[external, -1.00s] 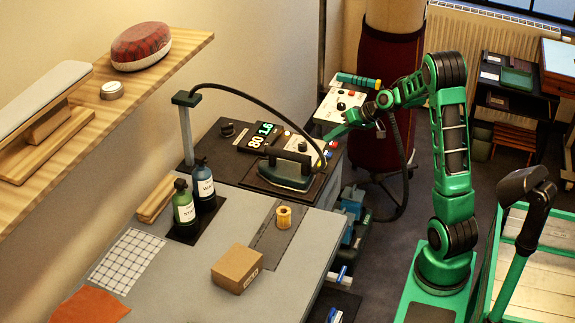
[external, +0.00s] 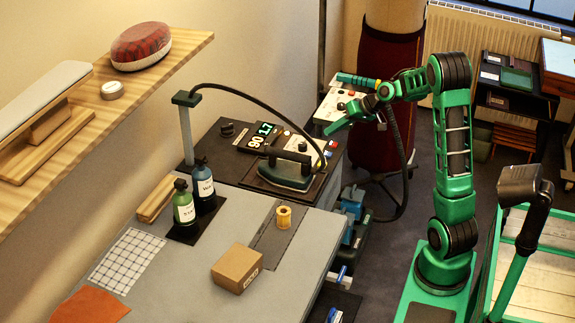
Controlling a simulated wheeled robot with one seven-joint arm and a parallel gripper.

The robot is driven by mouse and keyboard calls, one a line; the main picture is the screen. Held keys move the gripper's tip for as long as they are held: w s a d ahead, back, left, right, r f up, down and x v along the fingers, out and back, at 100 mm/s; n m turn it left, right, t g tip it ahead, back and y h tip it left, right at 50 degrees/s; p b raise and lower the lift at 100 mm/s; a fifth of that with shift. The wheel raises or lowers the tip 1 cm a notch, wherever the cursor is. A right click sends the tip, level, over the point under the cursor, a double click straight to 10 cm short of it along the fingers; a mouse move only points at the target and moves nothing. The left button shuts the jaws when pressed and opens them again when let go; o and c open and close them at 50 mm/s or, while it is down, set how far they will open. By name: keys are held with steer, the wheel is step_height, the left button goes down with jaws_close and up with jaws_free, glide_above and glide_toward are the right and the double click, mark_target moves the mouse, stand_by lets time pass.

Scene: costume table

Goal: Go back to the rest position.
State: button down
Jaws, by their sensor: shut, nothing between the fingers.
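My gripper (external: 338,126) is at the end of my green arm, in the air near the right edge of the dark station at the table's far end. Its fingers are shut with nothing in them. It is apart from the iron (external: 288,171), which rests on its dark pad to the lower left of the gripper. My arm rises from its green base at the right and bends over toward the table.
The grey table (external: 180,272) holds a cardboard box (external: 237,267), an orange spool (external: 283,217), a green bottle (external: 184,207) and a blue bottle (external: 203,184). A cable arches over the iron. A control panel (external: 342,104) stands behind my gripper. A dark red column is close by.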

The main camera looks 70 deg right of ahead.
steer(key=s+a+n+g, duration=0.1)
steer(key=s+a+g, duration=0.4)
steer(key=s+a, duration=0.8)
steer(key=s+a+g, duration=0.2)
steer(key=s+a, duration=0.3)
steer(key=s, duration=0.4)
steer(key=s+a+g, duration=0.2)
steer(key=s+a, duration=0.3)
steer(key=s, duration=0.4)
steer(key=shift+f+h, duration=0.35)
steer(key=shift+h, duration=0.05)
